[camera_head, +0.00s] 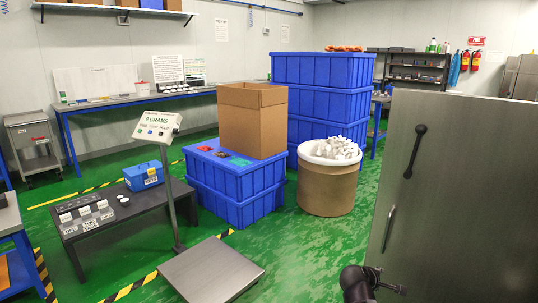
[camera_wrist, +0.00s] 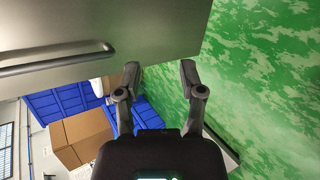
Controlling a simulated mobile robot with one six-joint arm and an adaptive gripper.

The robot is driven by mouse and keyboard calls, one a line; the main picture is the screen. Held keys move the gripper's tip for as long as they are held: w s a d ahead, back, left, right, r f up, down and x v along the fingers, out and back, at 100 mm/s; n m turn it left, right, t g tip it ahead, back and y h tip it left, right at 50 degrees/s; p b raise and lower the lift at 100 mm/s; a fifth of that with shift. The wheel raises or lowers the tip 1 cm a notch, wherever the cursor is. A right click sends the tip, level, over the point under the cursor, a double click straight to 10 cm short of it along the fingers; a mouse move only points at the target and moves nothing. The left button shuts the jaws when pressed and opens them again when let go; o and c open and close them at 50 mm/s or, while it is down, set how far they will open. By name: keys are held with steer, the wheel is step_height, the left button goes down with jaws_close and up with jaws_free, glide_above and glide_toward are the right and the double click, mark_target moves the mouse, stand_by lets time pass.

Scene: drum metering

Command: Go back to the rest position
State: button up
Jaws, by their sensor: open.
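My gripper (camera_wrist: 160,72) shows in the wrist view with its two dark fingers apart and nothing between them. Beyond the fingers are the green floor and the lower edge of a grey metal panel. In the head view a dark part of my arm shows at the bottom right, in front of the large grey panel (camera_head: 462,190). The panel carries a dark lever (camera_head: 414,150) and a bar handle (camera_head: 388,228). The same panel fills the top left of the wrist view (camera_wrist: 150,25), with a long bar handle (camera_wrist: 60,56). The gripper appears apart from the handle.
A drum (camera_head: 327,192) with white pieces stands at centre. Blue crates (camera_head: 235,188) bear a cardboard box (camera_head: 252,122); taller blue crates (camera_head: 320,72) stand behind. A floor scale (camera_head: 210,272) has a display post (camera_head: 158,128). A low dark table (camera_head: 125,212) is left. Green floor is free between drum and panel.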

steer(key=s+a+f+m+g+y, duration=0.4)
steer(key=s+a+m, duration=0.15)
steer(key=a, duration=0.25)
steer(key=s+a+f+m+g+y, duration=0.35)
steer(key=a+m+y, duration=0.2)
steer(key=a, duration=0.35)
step_height(320, 180, up, 26)
steer(key=p, duration=2.6)
steer(key=shift+s+d+h+p, duration=0.25)
steer(key=shift+s+h+p, duration=0.05)
steer(key=shift+h+p, duration=0.05)
